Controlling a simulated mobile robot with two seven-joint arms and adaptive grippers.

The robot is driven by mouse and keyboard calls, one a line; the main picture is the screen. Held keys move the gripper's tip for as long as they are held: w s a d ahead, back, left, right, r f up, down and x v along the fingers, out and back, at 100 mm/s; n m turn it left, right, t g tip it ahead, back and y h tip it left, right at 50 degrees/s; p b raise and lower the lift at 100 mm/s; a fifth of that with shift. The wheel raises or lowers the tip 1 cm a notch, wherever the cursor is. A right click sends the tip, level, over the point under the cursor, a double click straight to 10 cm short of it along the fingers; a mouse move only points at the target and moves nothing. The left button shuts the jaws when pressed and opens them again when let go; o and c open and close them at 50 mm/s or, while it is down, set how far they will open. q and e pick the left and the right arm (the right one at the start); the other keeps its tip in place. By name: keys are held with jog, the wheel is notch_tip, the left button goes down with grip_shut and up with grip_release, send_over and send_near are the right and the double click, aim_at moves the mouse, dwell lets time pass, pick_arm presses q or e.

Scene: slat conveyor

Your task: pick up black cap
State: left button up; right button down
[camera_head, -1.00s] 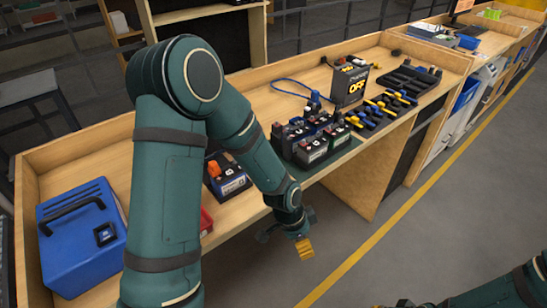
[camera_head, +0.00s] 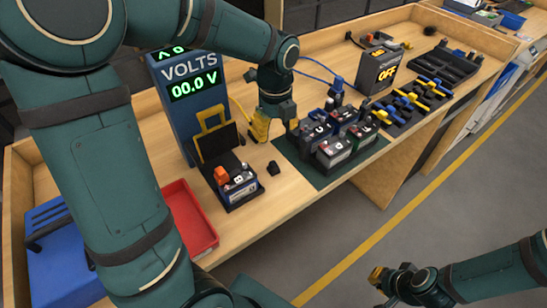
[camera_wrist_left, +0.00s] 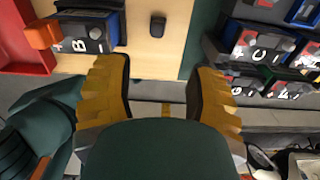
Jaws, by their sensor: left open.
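The black cap (camera_head: 273,168) is a small dark piece lying on the bare wood, between battery B and the green mat. It also shows in the left wrist view (camera_wrist_left: 157,26), near the top centre, ahead of the fingers. My left gripper (camera_head: 276,128) is above the bench, behind the cap in the head view. Its yellow fingers stand wide apart in the left wrist view (camera_wrist_left: 155,78), with nothing between them. My right gripper (camera_head: 380,276) is over the floor at the lower right; its finger gap cannot be made out.
Battery B (camera_head: 238,187) with an orange terminal cap stands left of the cap. Several batteries stand on the green mat (camera_head: 318,179) to the right. A red tray (camera_head: 190,217), a voltmeter (camera_head: 195,105) and a charger (camera_head: 379,65) are also on the bench.

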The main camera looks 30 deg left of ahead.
aim_at(273, 163)
pick_arm(q)
jog(key=f, duration=0.4)
jog(key=f+b, duration=0.1)
jog(key=f, duration=0.3)
jog(key=shift+s+d+f, duration=0.1)
jog(key=shift+s+f, duration=0.05)
jog(key=shift+s, duration=0.05)
jog(key=f, duration=0.1)
jog(key=f+b, duration=0.1)
jog(key=f, duration=0.3)
jog(key=shift+a, duration=0.25)
jog(key=c, duration=0.8)
pick_arm(e)
jog(key=shift+s+f, duration=0.3)
jog(key=shift+f, duration=0.3)
jog(key=shift+s+f, duration=0.25)
jog(key=shift+f, duration=0.3)
